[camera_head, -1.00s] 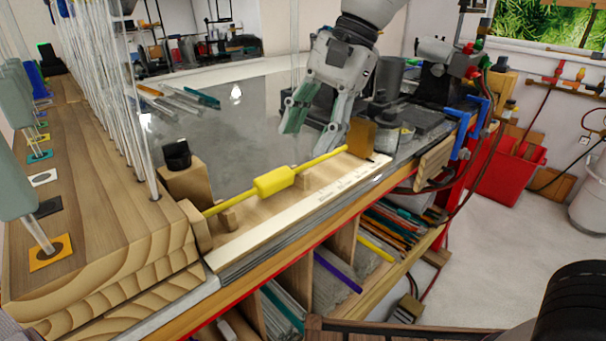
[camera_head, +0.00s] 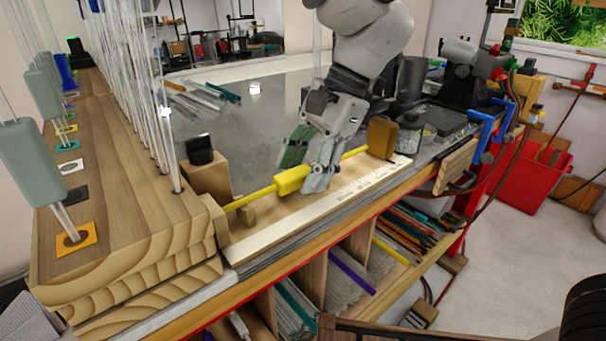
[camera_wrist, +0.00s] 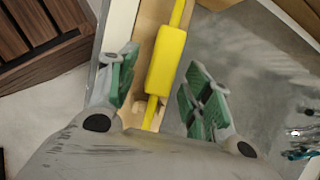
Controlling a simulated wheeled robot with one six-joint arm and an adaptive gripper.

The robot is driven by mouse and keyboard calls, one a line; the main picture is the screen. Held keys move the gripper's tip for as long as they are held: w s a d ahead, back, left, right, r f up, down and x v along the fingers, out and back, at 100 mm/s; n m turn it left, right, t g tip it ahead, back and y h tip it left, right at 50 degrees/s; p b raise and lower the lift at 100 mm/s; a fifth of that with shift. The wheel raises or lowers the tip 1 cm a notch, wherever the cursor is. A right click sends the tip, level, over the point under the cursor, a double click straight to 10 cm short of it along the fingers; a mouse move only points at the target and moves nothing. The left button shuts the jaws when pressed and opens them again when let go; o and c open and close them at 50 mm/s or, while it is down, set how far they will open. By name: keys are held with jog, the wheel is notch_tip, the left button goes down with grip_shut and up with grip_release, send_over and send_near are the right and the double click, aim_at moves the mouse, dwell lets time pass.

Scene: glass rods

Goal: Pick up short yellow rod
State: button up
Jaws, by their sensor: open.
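The short yellow rod (camera_head: 292,180), with a thick yellow sleeve at its middle, lies across small wooden supports on a wooden jig with a ruler edge. My gripper (camera_head: 308,160) is at the rod, just right of the sleeve in the head view, with its green-padded fingers pointing down. In the wrist view my gripper (camera_wrist: 160,90) is open, and the yellow rod (camera_wrist: 165,62) runs between the two fingers. The fingers stand apart from the rod on both sides there. In the head view the near finger hides a piece of the rod.
A wooden rack (camera_head: 130,215) with upright glass rods stands at left. A wooden block with a black knob (camera_head: 200,150) is by the rod's left end, and a brown block (camera_head: 382,137) by its right end. Loose rods (camera_head: 205,95) lie on the grey bench top behind.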

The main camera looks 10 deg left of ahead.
grip_shut()
jog(key=shift+r, duration=0.1)
